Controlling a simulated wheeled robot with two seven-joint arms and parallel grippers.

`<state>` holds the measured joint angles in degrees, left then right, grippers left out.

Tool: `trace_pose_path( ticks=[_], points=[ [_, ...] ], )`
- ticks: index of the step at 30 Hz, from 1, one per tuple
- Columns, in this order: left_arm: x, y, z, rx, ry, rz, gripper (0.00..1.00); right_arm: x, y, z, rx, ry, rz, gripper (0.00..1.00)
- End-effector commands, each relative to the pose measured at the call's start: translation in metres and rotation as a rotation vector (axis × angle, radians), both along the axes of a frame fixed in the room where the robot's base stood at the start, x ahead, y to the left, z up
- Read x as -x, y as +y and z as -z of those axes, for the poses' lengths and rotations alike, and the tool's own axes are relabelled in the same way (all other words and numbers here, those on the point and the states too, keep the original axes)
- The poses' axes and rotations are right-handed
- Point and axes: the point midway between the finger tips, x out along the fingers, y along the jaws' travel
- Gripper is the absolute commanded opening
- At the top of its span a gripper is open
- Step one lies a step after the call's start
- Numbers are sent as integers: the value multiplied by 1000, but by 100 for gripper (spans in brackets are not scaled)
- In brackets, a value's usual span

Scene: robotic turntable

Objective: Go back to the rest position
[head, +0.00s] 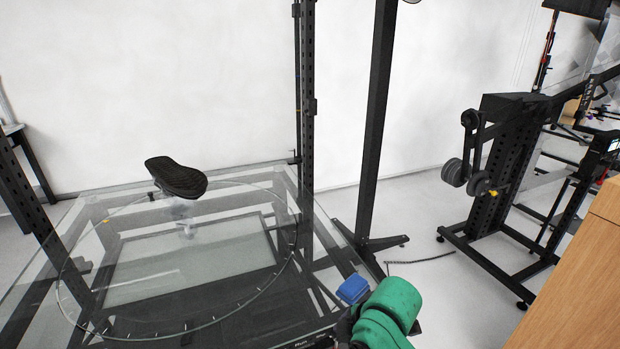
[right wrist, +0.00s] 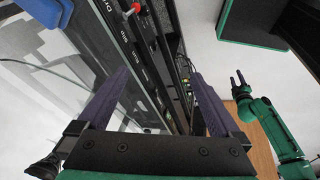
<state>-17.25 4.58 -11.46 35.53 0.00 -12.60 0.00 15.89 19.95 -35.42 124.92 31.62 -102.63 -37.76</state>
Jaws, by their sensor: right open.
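My right gripper (right wrist: 158,78) is open in the right wrist view, with its two dark fingers wide apart and nothing between them. It faces a black panel with white lettering (right wrist: 145,62). In the head view my green right arm shows at the bottom, right of centre; its fingers are hidden there. At the right of the wrist view another green arm, which looks like my left, ends in a small gripper (right wrist: 239,79) with its fingers apart and empty. The left arm is not in the head view.
A glass turntable (head: 150,325) fills the lower left of the head view, with a black sole-shaped object (head: 176,177) standing above it. A blue object (head: 353,288) lies at its right edge, close to my arm. Black posts (head: 376,130) and a wooden surface (head: 575,280) stand right.

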Motion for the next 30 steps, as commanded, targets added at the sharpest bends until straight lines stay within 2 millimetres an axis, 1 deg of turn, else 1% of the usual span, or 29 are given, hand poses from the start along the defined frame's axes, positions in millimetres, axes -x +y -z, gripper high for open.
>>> trace_pose_path(
  ticks=[1, 3, 5, 6, 8, 9, 14, 15, 17, 18, 21, 23, 24, 26, 27, 29, 30],
  points=[
    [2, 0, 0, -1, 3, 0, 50, 10, -5, 10, -56, 30, 128, 100],
    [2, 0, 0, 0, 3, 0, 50, 20, -21, 21, -118, 59, 334, 100],
    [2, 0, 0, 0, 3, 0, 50, 29, -38, 30, -152, 80, 499, 100],
    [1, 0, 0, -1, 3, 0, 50, 35, -51, 36, -166, 94, 601, 100],
    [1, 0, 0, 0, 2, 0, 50, 45, -69, 43, -180, 109, 741, 100],
    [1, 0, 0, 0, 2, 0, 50, 53, -82, 49, -183, 117, 828, 100],
    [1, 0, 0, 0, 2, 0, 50, 87, -132, 64, -168, 133, 1141, 100],
    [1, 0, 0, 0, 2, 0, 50, 97, -144, 67, -157, 133, 1212, 100],
    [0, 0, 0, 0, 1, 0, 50, 111, -163, 71, -139, 129, 1313, 100],
    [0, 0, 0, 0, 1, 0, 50, 117, -171, 76, -127, 127, 1360, 100],
    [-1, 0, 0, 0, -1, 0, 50, 107, -167, 113, -117, 140, 1345, 100],
    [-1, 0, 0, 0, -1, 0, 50, 105, -166, 135, -110, 149, 1343, 100],
    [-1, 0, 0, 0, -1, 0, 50, 104, -166, 150, -105, 155, 1341, 100],
    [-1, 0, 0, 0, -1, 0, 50, 104, -165, 174, -98, 165, 1339, 100],
    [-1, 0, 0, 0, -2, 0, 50, 106, -165, 192, -92, 171, 1337, 100],
    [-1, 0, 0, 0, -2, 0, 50, 110, -165, 219, -82, 182, 1335, 100],
    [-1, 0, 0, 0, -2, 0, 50, 114, -165, 239, -75, 190, 1333, 100]
  ],
)
